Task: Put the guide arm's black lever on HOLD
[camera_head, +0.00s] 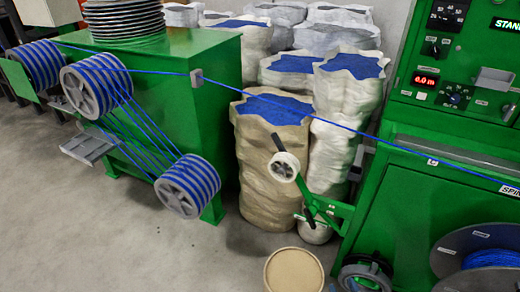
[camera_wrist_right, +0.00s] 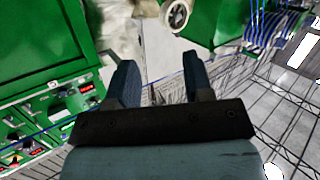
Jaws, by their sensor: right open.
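The guide arm (camera_head: 309,194) is a thin green arm that leans up and left from the right-hand green machine. A pale pulley wheel (camera_head: 284,167) sits at its upper end, with a short black bar (camera_head: 278,142) tilted above it. Small black parts (camera_head: 306,214) show near its foot; I cannot tell which black part is the lever, and no HOLD mark is readable. The pulley wheel also seems to show at the top of the right wrist view (camera_wrist_right: 176,14). My right gripper (camera_wrist_right: 160,82) is open, with nothing between its fingers. Neither gripper shows in the head view.
Sacks of blue pellets (camera_head: 270,160) stand behind the guide arm. A round tan-topped drum (camera_head: 294,271) stands in front. The grey floor (camera_head: 130,245) at left is clear.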

